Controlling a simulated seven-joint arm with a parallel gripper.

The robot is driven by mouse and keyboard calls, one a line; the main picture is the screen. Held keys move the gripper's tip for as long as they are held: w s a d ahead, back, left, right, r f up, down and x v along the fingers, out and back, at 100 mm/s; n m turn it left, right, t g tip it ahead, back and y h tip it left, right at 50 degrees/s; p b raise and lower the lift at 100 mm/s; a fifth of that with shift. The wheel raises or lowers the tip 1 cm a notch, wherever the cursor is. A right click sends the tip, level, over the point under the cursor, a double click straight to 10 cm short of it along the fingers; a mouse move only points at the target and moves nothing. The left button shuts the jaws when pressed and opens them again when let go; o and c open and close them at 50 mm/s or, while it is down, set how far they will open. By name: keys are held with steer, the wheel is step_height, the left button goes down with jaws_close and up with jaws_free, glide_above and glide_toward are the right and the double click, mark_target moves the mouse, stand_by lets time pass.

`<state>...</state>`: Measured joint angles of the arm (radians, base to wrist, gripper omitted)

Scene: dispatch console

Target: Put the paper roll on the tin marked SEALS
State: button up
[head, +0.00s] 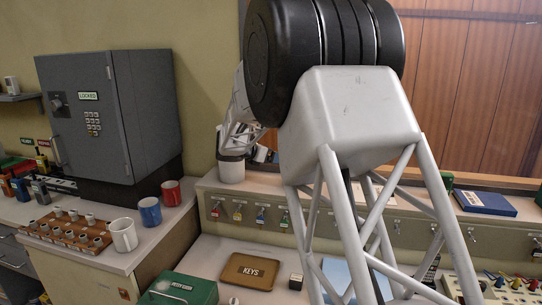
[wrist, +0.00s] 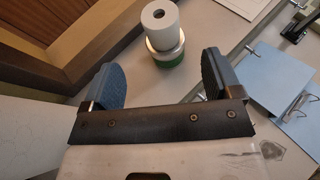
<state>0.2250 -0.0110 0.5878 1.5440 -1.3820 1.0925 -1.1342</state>
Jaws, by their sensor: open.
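The paper roll (wrist: 160,22) is a white upright cylinder with a dark hole in its top, near the top edge of the wrist view. It appears to stand on a wider round tin (wrist: 166,60) with a pale metallic rim and a green band. No marking on this tin is legible, so I cannot tell if it reads SEALS. My gripper (wrist: 163,78) is open and empty, its two blue fingers wide apart. The roll and tin lie beyond the fingertips, apart from them.
A wooden frame (wrist: 85,50) lies left of the gripper and a blue ring binder (wrist: 275,80) right of it. In the head view, a KEYS tray (head: 248,271), a green box (head: 178,290) and several mugs (head: 124,235) stand left of my arm.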

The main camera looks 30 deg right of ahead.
stand_by(0.4)
steer(key=s+a+r+m+y, duration=0.25)
steer(key=s+a+m, duration=0.25)
steer(key=s+a, duration=0.55)
steer(key=s+a+r+m+y, duration=0.1)
steer(key=s+a+m+y, duration=0.5)
steer(key=s, duration=0.7)
steer(key=s+a+f+m+y, duration=0.2)
steer(key=s+a, duration=0.6)
steer(key=s, duration=0.4)
steer(key=s+a+f+m+t+y, duration=0.1)
steer(key=s+a+f+m+y, duration=0.2)
steer(key=s, duration=0.9)
steer(key=a+f+m, duration=0.1)
steer(key=a+m, duration=0.2)
steer(key=a, duration=0.2)
steer(key=shift+s+a, duration=0.35)
steer(key=shift+s, duration=0.05)
